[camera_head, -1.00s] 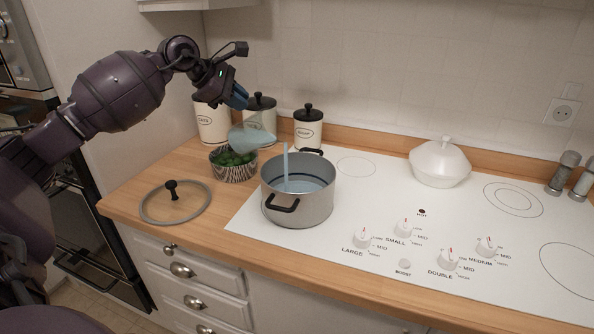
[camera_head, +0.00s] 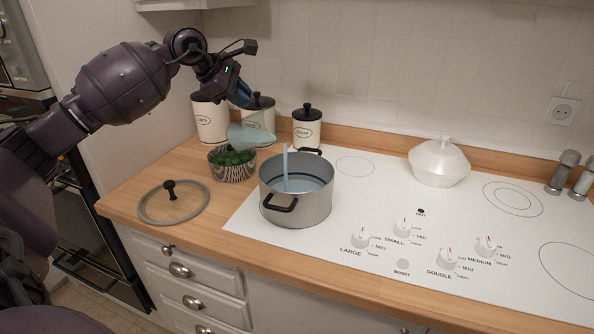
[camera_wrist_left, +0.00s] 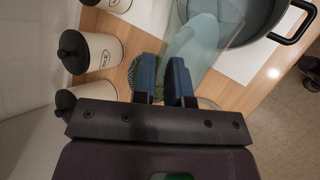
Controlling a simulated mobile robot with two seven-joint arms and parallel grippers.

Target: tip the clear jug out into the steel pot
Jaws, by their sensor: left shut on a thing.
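The steel pot (camera_head: 297,207) stands on the front left of the white hob, with bluish water in it. My left gripper (camera_head: 240,98) is shut on the clear jug (camera_head: 250,137), which is tilted toward the pot, above and to its left. A thin stream of water (camera_head: 285,162) falls from the jug into the pot. In the left wrist view, the fingers (camera_wrist_left: 165,80) grip the clear jug (camera_wrist_left: 195,40), and the pot (camera_wrist_left: 262,22) lies just beyond it. My right gripper is not in view.
A patterned bowl of green things (camera_head: 232,165) stands left of the pot, under the jug. A glass lid (camera_head: 174,203) lies on the wooden counter. Canisters (camera_head: 307,128) line the wall. A white lidded dish (camera_head: 439,163) stands at the back of the hob.

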